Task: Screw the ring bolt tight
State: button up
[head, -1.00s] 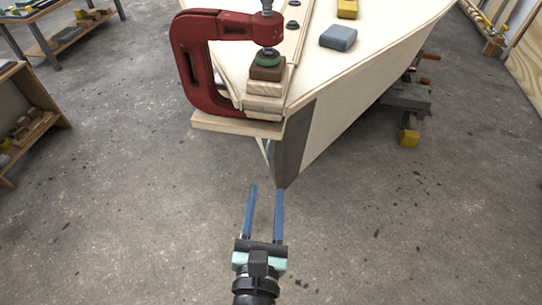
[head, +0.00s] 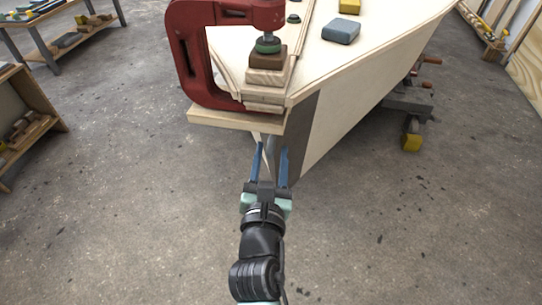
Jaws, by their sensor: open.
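I cannot make out the ring bolt in the head view; my gripper and the hull's end may hide it. The plywood hull (head: 345,105) points its narrow end toward me, with a dark grey strip (head: 301,125) down that end. My gripper (head: 270,158) has two blue fingers, spread apart and pointing away from me. They reach below the wooden board at the hull's end, one on each side of the lower edge of the hull. I cannot tell whether they touch it. I see nothing held between them.
A large red clamp (head: 190,60) grips stacked wood blocks (head: 268,77) and a board (head: 225,119) just above my gripper. A blue-grey block (head: 341,30) lies on the hull. A shelf (head: 28,125) stands at left. The floor (head: 430,220) around is clear.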

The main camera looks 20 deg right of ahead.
grip_shut()
jog(key=shift+m, duration=0.3)
